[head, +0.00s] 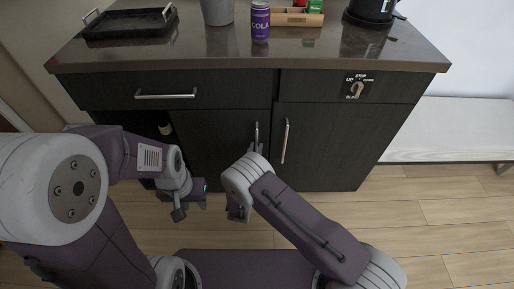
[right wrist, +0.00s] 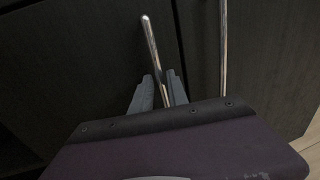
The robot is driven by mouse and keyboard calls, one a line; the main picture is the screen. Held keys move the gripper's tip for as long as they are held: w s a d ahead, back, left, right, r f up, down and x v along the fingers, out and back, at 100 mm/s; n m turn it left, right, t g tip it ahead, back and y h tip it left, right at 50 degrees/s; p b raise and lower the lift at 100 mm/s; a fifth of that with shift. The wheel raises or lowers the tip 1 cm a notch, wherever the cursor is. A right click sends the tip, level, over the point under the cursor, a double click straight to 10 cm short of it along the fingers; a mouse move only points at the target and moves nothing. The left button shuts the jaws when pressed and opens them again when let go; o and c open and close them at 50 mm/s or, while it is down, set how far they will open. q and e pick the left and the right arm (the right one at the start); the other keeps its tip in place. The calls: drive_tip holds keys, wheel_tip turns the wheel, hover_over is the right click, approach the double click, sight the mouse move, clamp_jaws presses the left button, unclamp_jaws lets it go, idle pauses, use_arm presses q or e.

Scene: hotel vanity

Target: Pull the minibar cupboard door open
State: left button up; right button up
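The vanity has two dark doors side by side below the drawers. The left door (head: 215,150) has an upright metal handle (head: 257,134) near its right edge; the right door (head: 325,150) has one (head: 285,141) near its left edge. Both doors look shut. My right gripper (right wrist: 160,76) has its fingers on either side of the left door's handle (right wrist: 152,50), with small gaps visible, so it looks open. In the head view its fingers are mostly hidden behind the wrist. My left gripper (head: 190,210) is open and empty, low in front of the cabinet's left part.
A dark open compartment with a bottle (head: 165,129) is left of the doors. On the counter (head: 215,52) stand a black tray (head: 130,23), a purple cola can (head: 260,22), a snack box (head: 290,17) and a black pot (head: 370,10). A white bench (head: 450,128) is at right.

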drive_tip(key=shift+w+d, duration=0.25)
drive_tip(key=shift+w, duration=0.9)
clamp_jaws()
idle(0.5)
